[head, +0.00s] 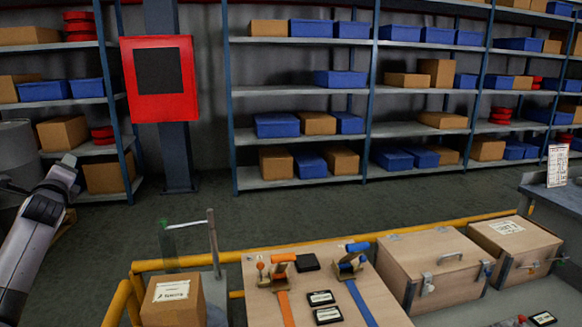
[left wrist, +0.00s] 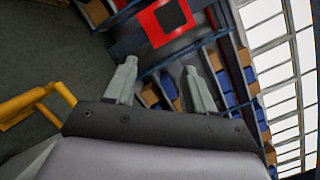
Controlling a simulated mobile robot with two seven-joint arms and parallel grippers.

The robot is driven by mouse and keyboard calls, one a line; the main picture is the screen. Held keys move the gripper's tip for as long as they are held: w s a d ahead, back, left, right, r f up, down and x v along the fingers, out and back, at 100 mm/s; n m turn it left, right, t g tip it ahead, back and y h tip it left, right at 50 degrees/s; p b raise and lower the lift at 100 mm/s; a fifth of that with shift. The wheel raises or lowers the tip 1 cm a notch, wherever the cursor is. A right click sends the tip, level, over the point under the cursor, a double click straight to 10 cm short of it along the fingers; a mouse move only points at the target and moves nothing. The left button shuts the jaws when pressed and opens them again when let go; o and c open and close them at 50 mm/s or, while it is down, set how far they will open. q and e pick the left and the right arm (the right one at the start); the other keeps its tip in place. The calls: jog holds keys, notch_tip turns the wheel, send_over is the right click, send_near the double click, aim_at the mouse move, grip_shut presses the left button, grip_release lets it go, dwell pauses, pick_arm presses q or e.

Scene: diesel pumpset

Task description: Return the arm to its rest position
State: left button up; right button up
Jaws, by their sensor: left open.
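My left arm (head: 36,230) comes in from the left edge in the head view and is raised. Its gripper is not clearly seen there. In the left wrist view my left gripper (left wrist: 160,88) has its two grey fingers apart, with nothing between them. Beyond the fingers are shelves and the red panel (left wrist: 165,20), well away from the gripper. My right gripper is not in either view.
The floor (head: 300,210) behind the rail is clear.

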pick_arm(q)
jog(key=s+d+f+n+g+h, duration=0.1)
jog(key=s+d+f+n+h, duration=0.2)
jog(key=d+f+n, duration=0.55)
jog(key=s+d+f+n+h, duration=0.35)
jog(key=d+f, duration=0.25)
jog(key=f, duration=0.5)
jog(key=s+d+f+n+g+h, duration=0.1)
jog(key=s+d+f+n+h, duration=0.1)
jog(key=s+d+f+n, duration=0.45)
jog(key=s+d+f+g+h, duration=0.1)
jog(key=s+d+f, duration=0.4)
jog(key=s, duration=0.3)
jog(key=s+d+f+g+h, duration=0.1)
jog(key=s+d+f, duration=0.4)
jog(key=s, duration=0.4)
jog(key=s+d+f+m+g+h, duration=0.1)
jog(key=s+d+f, duration=0.4)
jog(key=s, duration=0.4)
jog(key=shift+d+f+g, duration=0.2)
jog(key=shift+d+g, duration=0.2)
jog(key=shift+d, duration=0.2)
